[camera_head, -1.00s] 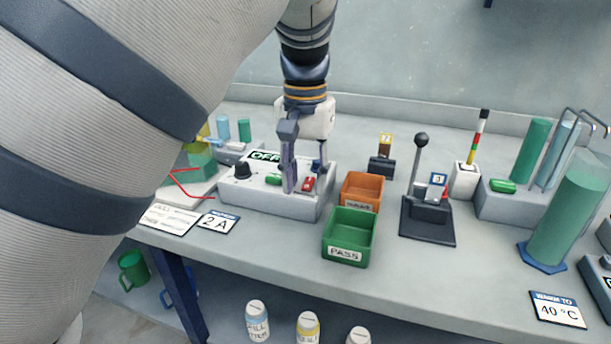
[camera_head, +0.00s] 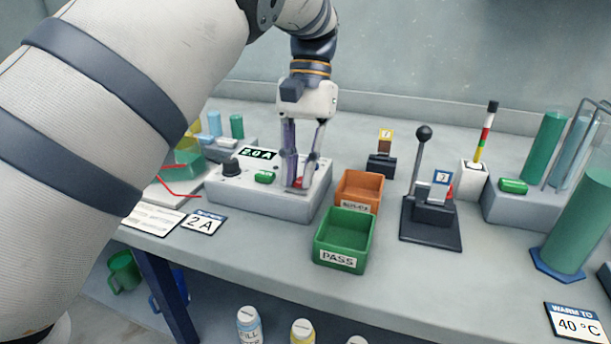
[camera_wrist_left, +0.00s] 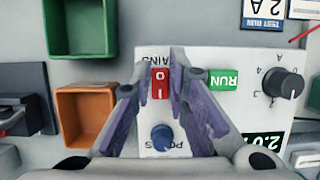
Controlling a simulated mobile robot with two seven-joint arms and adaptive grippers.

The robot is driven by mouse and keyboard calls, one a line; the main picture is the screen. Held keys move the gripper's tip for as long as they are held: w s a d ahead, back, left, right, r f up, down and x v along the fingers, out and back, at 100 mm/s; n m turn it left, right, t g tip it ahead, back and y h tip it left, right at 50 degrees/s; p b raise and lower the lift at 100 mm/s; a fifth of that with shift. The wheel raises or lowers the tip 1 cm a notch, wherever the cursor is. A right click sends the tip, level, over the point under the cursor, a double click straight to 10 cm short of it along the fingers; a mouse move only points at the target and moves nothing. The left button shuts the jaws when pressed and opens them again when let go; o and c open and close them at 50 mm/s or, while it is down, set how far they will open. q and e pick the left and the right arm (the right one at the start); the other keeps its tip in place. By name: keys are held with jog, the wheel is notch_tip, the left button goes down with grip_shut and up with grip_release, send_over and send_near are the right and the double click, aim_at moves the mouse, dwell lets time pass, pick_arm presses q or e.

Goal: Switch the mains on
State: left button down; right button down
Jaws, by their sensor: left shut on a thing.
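The grey power supply box (camera_head: 262,203) stands on the bench, and its display (camera_head: 258,154) reads 2.0 A. The red mains switch (camera_wrist_left: 160,84), marked MAINS, is on its top panel beside the green RUN button (camera_wrist_left: 223,80). My left gripper (camera_head: 298,187) points down over the panel. In the left wrist view its fingers (camera_wrist_left: 160,75) are either side of the red switch, shut on it. A black dial knob (camera_wrist_left: 283,82) and a blue knob (camera_wrist_left: 162,138) are also on the panel. My right gripper is out of view.
A green PASS tray (camera_head: 343,258) and an orange tray (camera_head: 360,188) stand right of the box. A black lever stand (camera_head: 431,228) is further right. A 2 A card (camera_head: 202,222) lies in front of the box, near the bench's front edge.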

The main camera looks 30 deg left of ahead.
pick_arm(q)
jog(key=shift+w+f, duration=0.1)
jog(key=shift+f, duration=0.3)
jog(key=shift+r+g, duration=0.25)
jog(key=shift+g, duration=0.05)
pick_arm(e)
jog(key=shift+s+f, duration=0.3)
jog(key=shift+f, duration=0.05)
pick_arm(q)
jog(key=c, duration=1.6)
grip_release()
jog(key=shift+o, duration=0.2)
